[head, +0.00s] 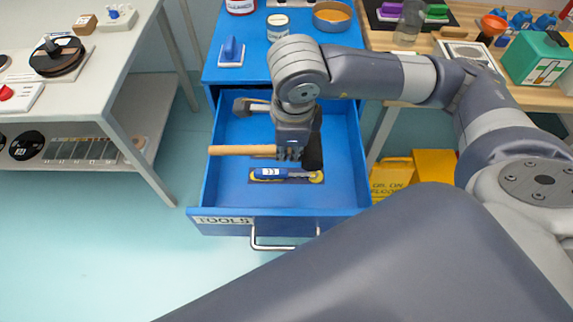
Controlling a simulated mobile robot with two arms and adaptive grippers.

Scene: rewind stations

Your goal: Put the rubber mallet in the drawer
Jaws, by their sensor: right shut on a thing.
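The rubber mallet has a light wooden handle (240,150) and a black head (313,152). My right gripper (290,152) is shut on the mallet, on the handle close to the head. The mallet lies crosswise in the picture, handle to the left, over the inside of the open blue drawer (215,195). I cannot tell whether it touches the drawer floor. The drawer carries a TOOLS label and a metal handle at its front. My right arm hides part of the drawer's back. My left gripper is not in view.
In the drawer lie a grey-headed hammer (241,107) at the back and a blue-handled tool (285,173) just in front of the mallet. A white table (120,70) stands left and a wooden bench (385,38) right. Yellow floor signs (392,176) stand right of the drawer.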

